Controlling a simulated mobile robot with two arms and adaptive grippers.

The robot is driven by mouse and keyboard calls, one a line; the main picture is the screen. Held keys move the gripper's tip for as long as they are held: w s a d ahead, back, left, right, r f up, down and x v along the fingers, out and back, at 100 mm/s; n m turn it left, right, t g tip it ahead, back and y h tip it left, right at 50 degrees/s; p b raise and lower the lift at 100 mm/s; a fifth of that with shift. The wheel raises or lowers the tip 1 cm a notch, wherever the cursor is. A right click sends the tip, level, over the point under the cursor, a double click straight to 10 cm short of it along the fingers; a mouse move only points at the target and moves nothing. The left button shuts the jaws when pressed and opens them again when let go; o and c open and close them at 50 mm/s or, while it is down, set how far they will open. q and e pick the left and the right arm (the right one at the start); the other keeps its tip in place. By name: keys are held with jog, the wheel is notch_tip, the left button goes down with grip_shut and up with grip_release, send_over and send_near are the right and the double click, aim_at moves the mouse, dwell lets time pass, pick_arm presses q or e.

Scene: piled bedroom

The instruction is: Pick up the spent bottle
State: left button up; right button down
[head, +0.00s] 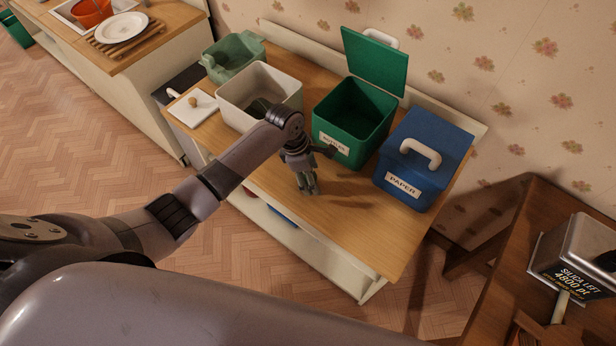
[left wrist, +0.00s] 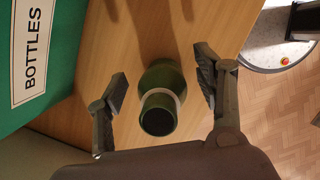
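A dark green bottle (left wrist: 163,76) with a pale band at its neck stands on the wooden counter (left wrist: 110,35) in the left wrist view, seen from above. My left gripper (left wrist: 160,72) points down over it with a finger on each side. Gaps show between both fingers and the bottle, so the gripper is open. In the head view my left gripper (head: 307,185) is low over the counter in front of the green bin, and it mostly hides the bottle. My right gripper is not in view.
The open green bin (head: 340,127), labelled for bottles, stands close behind the gripper. A lidded blue PAPER bin (head: 436,160) is right of it. The counter's front right is clear.

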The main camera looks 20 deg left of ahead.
pick_arm(q)
jog(key=c, duration=1.3)
jog(key=shift+r, duration=0.15)
